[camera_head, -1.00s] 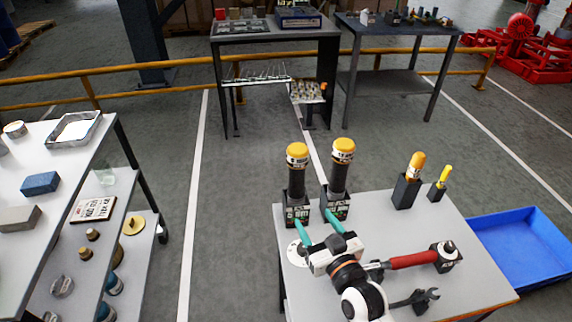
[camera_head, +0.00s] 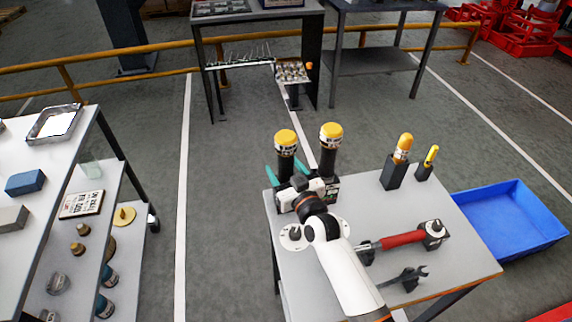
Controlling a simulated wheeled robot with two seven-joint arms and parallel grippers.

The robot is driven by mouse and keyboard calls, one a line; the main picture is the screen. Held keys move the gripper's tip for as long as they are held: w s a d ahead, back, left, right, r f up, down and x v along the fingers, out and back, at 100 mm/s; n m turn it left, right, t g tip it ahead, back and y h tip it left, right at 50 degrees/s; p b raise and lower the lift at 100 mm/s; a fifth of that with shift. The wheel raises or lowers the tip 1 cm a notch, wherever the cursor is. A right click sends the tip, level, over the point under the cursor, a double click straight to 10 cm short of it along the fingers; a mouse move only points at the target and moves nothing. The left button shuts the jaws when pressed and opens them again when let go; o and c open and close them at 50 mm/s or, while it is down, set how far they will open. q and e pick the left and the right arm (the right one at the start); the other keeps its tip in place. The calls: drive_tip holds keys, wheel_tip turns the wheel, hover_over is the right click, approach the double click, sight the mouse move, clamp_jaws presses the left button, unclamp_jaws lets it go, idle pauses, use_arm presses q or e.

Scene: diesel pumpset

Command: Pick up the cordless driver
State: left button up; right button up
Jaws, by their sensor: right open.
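Two alike upright black tools with yellow tops stand at the back left of the grey table, each on a dark boxy base: a left one (camera_head: 286,143) and a right one (camera_head: 331,136). They look like cordless drivers; I cannot tell which one the task names. My right gripper (camera_head: 286,172) is open, its teal fingers spread to either side of the left tool's lower body. The hand and wrist hide much of that tool's base. I cannot tell whether the fingers touch it. My left gripper is out of view.
On the grey table (camera_head: 375,212) lie a red-handled tool (camera_head: 402,239) and a dark wrench (camera_head: 408,278). Two yellow-handled tools (camera_head: 403,146) (camera_head: 431,155) stand in black holders behind. A blue bin (camera_head: 512,225) is at right, a loaded shelf rack at left.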

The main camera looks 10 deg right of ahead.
drive_tip(key=shift+w+a, duration=0.15)
drive_tip(key=shift+w, duration=0.55)
clamp_jaws()
drive_tip(key=shift+r, duration=0.15)
wheel_tip(320, 180, up, 18)
hover_over(282, 131)
drive_tip(key=shift+w, duration=0.1)
idle(0.3)
drive_tip(key=c, duration=0.6)
unclamp_jaws()
clamp_jaws()
